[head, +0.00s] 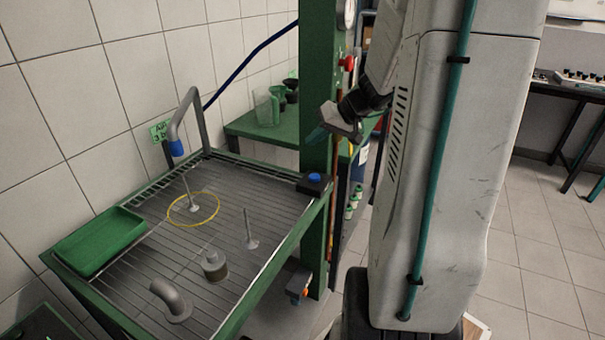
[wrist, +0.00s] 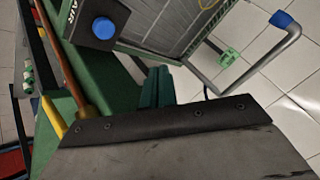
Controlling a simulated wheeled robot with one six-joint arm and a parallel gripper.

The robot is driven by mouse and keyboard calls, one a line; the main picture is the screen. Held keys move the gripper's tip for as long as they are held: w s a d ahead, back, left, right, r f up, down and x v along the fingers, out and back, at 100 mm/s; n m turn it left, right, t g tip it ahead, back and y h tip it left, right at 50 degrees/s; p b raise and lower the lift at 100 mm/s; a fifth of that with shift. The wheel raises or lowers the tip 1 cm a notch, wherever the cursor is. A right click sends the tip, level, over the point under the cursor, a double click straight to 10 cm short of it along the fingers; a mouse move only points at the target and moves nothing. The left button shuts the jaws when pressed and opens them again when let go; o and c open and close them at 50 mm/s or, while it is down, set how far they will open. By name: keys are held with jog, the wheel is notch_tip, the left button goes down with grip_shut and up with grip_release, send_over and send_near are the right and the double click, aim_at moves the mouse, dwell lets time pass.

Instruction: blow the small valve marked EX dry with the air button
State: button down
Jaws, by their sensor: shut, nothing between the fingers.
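A small valve (head: 193,207) stands head down inside the yellow ring (head: 217,210) on the rack, below the blue-tipped air nozzle (head: 176,148). Another valve (head: 250,242) stands outside the ring, nearer the front. I cannot read an EX mark on either. The blue air button (head: 314,177) sits on a black box at the rack's right corner. It also shows in the wrist view (wrist: 103,28) beside the word AIR. My gripper (head: 317,136) is shut and empty, above the button box and apart from it. Its teal fingers show in the wrist view (wrist: 155,87).
A green post (head: 318,100) stands beside the button box. A green bench (head: 245,125) with containers is behind.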

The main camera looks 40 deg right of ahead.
aim_at(318, 177)
jog(key=shift+d+f, duration=0.25)
jog(key=shift+d, duration=0.55)
jog(key=shift+f, duration=4.4)
jog(key=shift+f, duration=0.4)
jog(key=shift+f, duration=0.55)
jog(key=shift+r, duration=0.95)
